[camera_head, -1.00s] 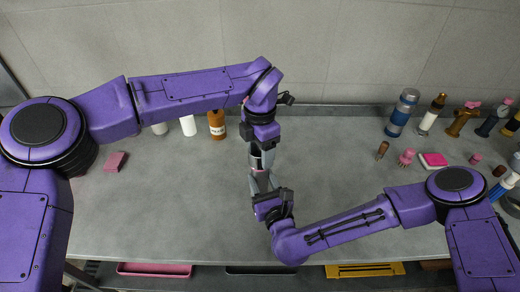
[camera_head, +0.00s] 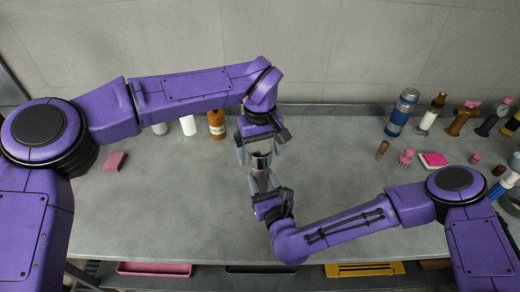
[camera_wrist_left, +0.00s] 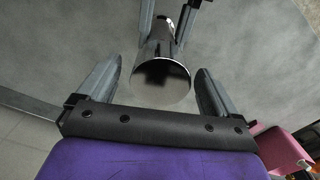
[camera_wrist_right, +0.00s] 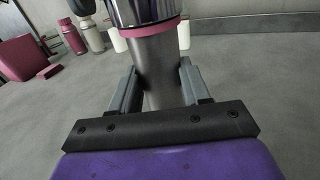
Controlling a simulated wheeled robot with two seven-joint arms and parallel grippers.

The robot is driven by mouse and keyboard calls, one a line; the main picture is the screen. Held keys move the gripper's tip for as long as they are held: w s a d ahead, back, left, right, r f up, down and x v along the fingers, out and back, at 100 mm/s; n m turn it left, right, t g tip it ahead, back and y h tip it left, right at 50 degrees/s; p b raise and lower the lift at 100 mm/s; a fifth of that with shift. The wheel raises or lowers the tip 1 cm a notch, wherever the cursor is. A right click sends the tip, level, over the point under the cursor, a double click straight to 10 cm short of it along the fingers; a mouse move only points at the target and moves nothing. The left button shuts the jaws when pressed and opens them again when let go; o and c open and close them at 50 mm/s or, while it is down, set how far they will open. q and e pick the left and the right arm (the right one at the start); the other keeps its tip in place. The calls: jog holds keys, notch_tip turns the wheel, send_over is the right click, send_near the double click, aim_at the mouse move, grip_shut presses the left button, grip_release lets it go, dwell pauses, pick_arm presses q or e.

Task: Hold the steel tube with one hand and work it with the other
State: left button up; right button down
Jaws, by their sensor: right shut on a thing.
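The steel tube (camera_head: 261,161) stands between my two grippers above the bench. In the right wrist view the grey tube body (camera_wrist_right: 157,72) has a pink ring (camera_wrist_right: 152,28) and a shiny chrome upper part (camera_wrist_right: 143,8). My right gripper (camera_head: 266,187) is shut on the grey body from the near side. My left gripper (camera_head: 260,147) is open at the chrome end, with one finger on each side. In the left wrist view the round, dark-mirrored chrome end (camera_wrist_left: 161,82) lies between its spread fingers, with gaps on both sides.
An orange-brown bottle (camera_head: 217,124) and white bottles (camera_head: 188,125) stand behind at the wall. A pink block (camera_head: 115,161) lies at left. A blue flask (camera_head: 402,112), a pink pad (camera_head: 433,160) and other items stand at right. The bench middle is clear.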

pick_arm(q)
notch_tip(320, 180, up, 12)
dwell(0.6)
pick_arm(e)
jog(key=shift+c, duration=2.3)
grip_release()
pick_arm(q)
notch_tip(320, 180, down, 4)
jog(key=b, duration=0.3)
jog(key=shift+r, duration=0.25)
pick_arm(e)
jog(key=v, duration=0.9)
jog(key=shift+s+f, duration=0.2)
jog(key=shift+s+d+r, duration=0.2)
jog(key=shift+s+d, duration=0.05)
jog(key=shift+s, duration=0.3)
